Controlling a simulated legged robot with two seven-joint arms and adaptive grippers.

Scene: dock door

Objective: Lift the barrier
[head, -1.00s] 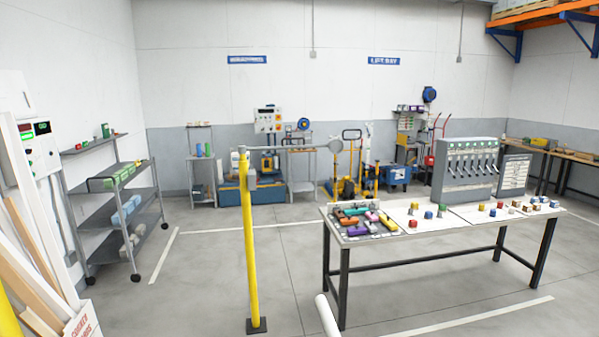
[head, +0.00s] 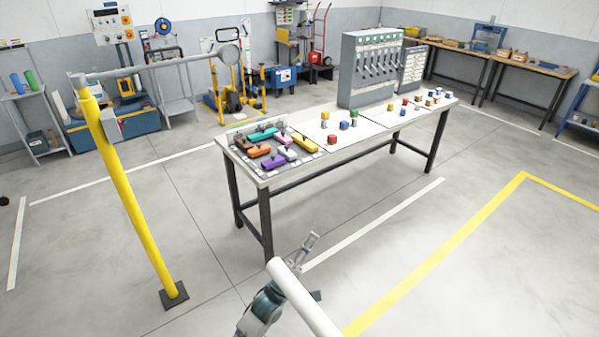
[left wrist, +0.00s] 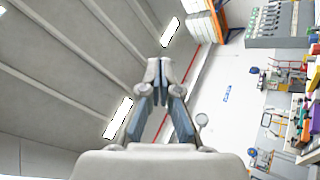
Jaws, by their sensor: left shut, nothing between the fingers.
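The barrier is a yellow post (head: 130,200) on a dark floor plate at the left of the head view. A small round grey disc, apparently the same one, shows past my fingers in the left wrist view (left wrist: 202,120). My left gripper (head: 312,239) is low in the head view, right of the post and apart from the barrier. In the left wrist view my left gripper (left wrist: 163,75) is shut and empty. My right gripper is out of view.
A table (head: 330,160) with coloured blocks and a lever panel (head: 368,70) stands right of the barrier. Behind the barrier are a blue machine base (head: 115,135) and yellow equipment (head: 225,100). Open floor lies between post and table.

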